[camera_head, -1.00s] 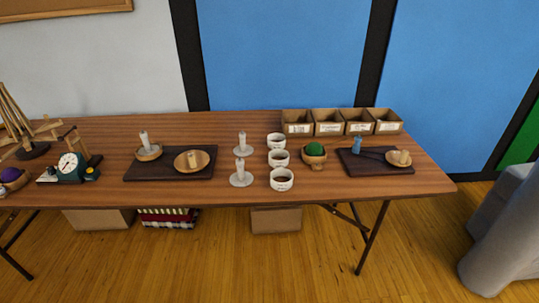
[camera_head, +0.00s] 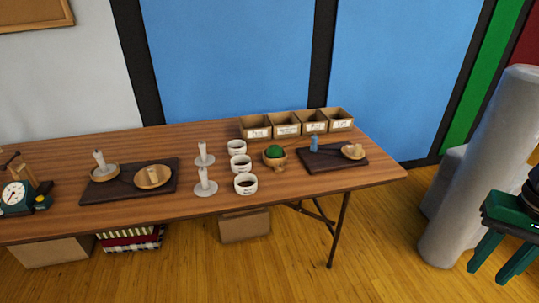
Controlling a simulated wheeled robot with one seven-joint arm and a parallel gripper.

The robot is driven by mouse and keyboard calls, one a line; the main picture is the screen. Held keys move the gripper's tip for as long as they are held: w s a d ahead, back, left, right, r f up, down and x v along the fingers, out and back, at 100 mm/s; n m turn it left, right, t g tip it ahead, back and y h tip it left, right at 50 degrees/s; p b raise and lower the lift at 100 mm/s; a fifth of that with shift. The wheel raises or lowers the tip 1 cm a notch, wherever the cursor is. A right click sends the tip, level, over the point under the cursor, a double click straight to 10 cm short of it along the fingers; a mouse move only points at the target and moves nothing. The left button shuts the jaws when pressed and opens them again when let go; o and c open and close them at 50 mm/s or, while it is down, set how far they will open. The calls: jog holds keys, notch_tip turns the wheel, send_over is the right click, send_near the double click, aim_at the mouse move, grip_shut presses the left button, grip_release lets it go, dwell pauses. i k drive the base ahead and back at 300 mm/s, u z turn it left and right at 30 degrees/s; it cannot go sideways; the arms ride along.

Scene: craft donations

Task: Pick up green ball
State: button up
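The green ball (camera_head: 275,151) is dark green and rests in a small wooden bowl (camera_head: 276,165) on the table, right of the white cups. Its lower part is hidden by the bowl. My gripper (camera_head: 489,273) is at the right edge of the view, a dark teal body with two fingers pointing down. The fingers are apart with nothing seen between them. It is right of the table, well away from the ball, and partly cut off by the frame.
On the wooden table (camera_head: 225,205), white cups (camera_head: 246,185) and candlesticks (camera_head: 205,183) stand left of the bowl. A dark tray (camera_head: 330,165) with a blue bottle (camera_head: 314,143) lies right of it. Cardboard bins (camera_head: 256,133) stand behind. Floor in front is clear.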

aim_at(275, 150)
jog(key=i, duration=0.95)
jog(key=z, duration=0.05)
